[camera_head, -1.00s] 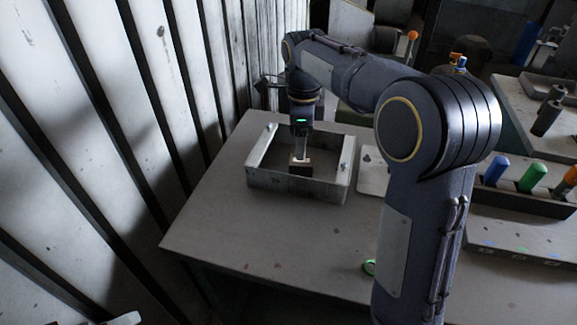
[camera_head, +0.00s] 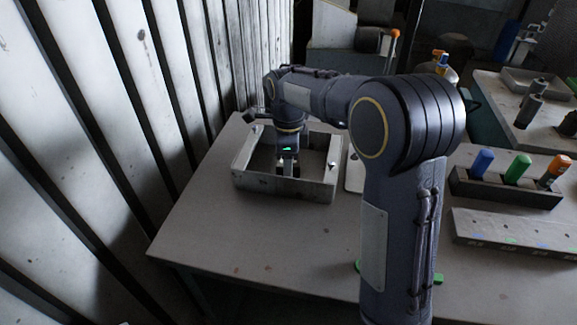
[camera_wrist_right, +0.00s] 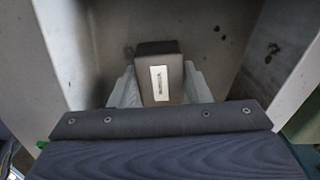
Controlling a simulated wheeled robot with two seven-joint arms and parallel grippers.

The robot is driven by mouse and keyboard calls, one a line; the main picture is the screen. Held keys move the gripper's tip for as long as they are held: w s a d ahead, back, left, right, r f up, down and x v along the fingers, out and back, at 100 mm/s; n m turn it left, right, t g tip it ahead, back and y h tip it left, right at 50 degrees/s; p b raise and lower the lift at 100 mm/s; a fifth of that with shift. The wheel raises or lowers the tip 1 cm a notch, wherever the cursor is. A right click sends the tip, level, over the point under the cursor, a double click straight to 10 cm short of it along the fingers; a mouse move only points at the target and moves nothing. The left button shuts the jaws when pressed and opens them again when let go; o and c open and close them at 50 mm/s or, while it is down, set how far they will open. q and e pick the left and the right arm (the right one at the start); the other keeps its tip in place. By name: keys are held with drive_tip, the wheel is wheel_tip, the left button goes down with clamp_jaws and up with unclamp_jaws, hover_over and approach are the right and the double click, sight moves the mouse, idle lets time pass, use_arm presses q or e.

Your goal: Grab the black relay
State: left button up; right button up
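The black relay (camera_wrist_right: 160,58) is a dark block with a pale label, seen in the right wrist view inside the grey metal housing. My right gripper (camera_wrist_right: 158,90) has one pale finger on each side of it, close against its sides. Whether both fingers press on it cannot be told. In the head view, my right gripper (camera_head: 287,168) points down inside the open-topped housing (camera_head: 285,188), and the front wall and gripper hide the relay. My left gripper is not in view.
The housing walls stand close around my right gripper. To the right, a rack holds a blue (camera_head: 482,162), a green (camera_head: 518,168) and an orange cylinder (camera_head: 554,172). The table (camera_head: 240,235) in front of the housing is clear. A ribbed wall (camera_head: 150,120) stands at left.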

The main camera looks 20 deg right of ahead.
drive_tip(key=c, duration=0.5)
